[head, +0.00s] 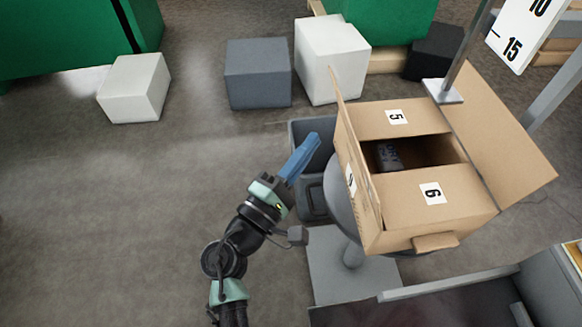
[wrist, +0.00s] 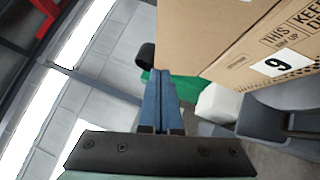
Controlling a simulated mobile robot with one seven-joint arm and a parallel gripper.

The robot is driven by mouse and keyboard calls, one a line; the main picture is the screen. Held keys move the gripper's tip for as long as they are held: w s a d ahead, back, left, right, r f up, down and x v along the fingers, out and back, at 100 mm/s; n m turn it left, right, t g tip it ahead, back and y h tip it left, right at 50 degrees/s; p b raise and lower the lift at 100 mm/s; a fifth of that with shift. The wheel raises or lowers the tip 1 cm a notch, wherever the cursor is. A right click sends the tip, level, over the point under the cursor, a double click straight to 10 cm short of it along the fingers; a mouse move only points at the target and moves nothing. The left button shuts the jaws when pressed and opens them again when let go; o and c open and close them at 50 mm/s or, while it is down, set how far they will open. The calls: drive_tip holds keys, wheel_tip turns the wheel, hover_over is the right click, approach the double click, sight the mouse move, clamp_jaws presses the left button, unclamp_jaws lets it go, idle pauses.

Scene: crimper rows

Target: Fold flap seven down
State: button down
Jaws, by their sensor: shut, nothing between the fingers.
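A cardboard box (head: 402,192) sits on a round grey stand. Flap five (head: 372,119) and flap six (head: 400,193) lie folded inward, with a dark gap between them. The left flap (head: 358,150) stands nearly upright, seen almost edge-on. The right flap (head: 505,130) spreads outward. No label seven is readable on either. My gripper (head: 312,143) has long blue fingers, closed together and empty, to the left of the box and apart from it. In the wrist view the fingers (wrist: 160,75) point past the box's printed side wall (wrist: 225,35), which has a label like 9.
A grey bin (head: 312,195) stands under my gripper, left of the stand (head: 343,205). A metal post with a foot (head: 442,91) is by the box's far right corner. White and grey cubes (head: 258,75) lie behind. Floor at left is clear.

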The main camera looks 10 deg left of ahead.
drive_tip(key=d, duration=0.1)
drive_tip(key=w+d+r, duration=0.1)
drive_tip(key=w+d, duration=0.1)
drive_tip(key=d, duration=0.1)
drive_tip(key=shift+w+d+r, duration=0.1)
drive_tip(key=shift+w+r, duration=0.05)
drive_tip(key=shift+r, duration=0.1)
drive_tip(key=shift+r+p, duration=0.15)
drive_tip(key=shift+p, duration=0.35)
